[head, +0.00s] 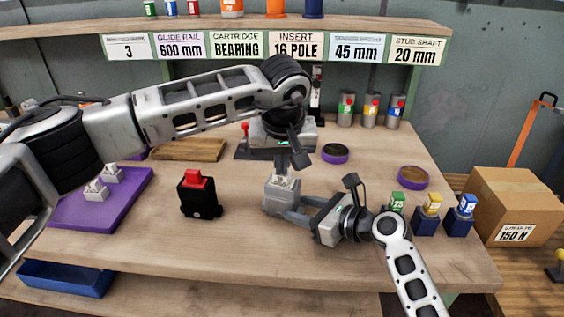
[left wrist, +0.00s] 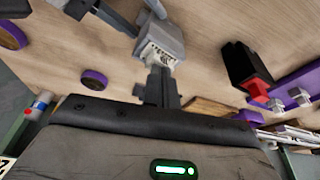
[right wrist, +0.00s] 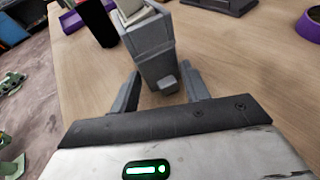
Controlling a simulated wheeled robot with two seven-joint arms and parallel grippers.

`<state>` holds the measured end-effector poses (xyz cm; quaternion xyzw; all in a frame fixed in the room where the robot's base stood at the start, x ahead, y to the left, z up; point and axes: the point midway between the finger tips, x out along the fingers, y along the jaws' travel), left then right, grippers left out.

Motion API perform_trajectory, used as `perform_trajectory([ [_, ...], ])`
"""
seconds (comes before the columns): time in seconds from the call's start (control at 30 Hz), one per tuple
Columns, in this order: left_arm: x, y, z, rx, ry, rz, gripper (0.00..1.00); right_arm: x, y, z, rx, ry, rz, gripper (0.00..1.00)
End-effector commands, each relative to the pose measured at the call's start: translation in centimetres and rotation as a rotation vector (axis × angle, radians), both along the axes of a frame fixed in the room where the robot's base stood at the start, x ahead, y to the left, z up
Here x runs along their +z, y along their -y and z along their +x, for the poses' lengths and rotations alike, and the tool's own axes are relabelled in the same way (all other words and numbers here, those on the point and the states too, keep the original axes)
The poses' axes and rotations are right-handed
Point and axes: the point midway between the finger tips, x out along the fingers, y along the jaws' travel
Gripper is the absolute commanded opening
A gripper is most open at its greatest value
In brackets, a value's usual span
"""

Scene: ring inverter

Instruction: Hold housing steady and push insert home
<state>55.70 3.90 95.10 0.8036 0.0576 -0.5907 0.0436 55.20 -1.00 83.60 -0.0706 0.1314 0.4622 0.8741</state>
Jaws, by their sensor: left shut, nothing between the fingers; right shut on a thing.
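The grey housing (head: 281,198) stands on the table near its middle. The pale insert (head: 284,181) sits in its top, standing slightly proud of the rim. My right gripper (head: 287,212) is shut on the housing, with a finger on either side in the right wrist view (right wrist: 160,88). My left gripper (head: 291,163) is shut and empty, pointing down just above the insert. In the left wrist view its closed fingertips (left wrist: 162,72) are at the insert (left wrist: 156,54); I cannot tell whether they touch.
A purple tray (head: 130,203) with more pale inserts lies left. A black block with a red top (head: 200,197) stands left of the housing. Small coloured blocks (head: 430,213) stand at the right, beyond my right arm.

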Motion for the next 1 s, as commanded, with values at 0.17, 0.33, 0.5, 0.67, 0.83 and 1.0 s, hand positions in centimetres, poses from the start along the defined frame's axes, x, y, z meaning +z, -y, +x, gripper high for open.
perform_trajectory([
  [0.17, 1.3, 0.1, -0.2, -0.004, -0.008, 0.003, 0.0, 0.1, -0.1, 0.1, -0.002, 0.002, 0.005, 0.33],
  [0.33, 2.3, 0.1, -0.2, -0.004, -0.005, 0.003, 0.0, 0.1, 0.0, 0.1, -0.002, 0.001, 0.004, 0.33],
  [0.5, 4.2, 0.2, -0.7, -0.005, -0.001, 0.0, 0.0, 0.1, 0.0, 0.1, -0.002, 0.001, 0.003, 0.33],
  [0.67, 7.5, 0.3, -1.7, -0.005, -0.001, 0.001, 0.0, 0.1, 0.0, 0.1, -0.002, 0.001, 0.002, 0.33],
  [0.83, 10.7, 0.5, -2.8, -0.004, -0.003, 0.002, 0.0, 0.0, 0.0, 0.1, -0.002, 0.0, 0.001, 0.33],
  [1.0, 12.6, 0.6, -3.4, -0.003, -0.006, 0.003, 0.0, 0.0, 0.0, 0.1, -0.002, 0.0, 0.001, 0.33],
])
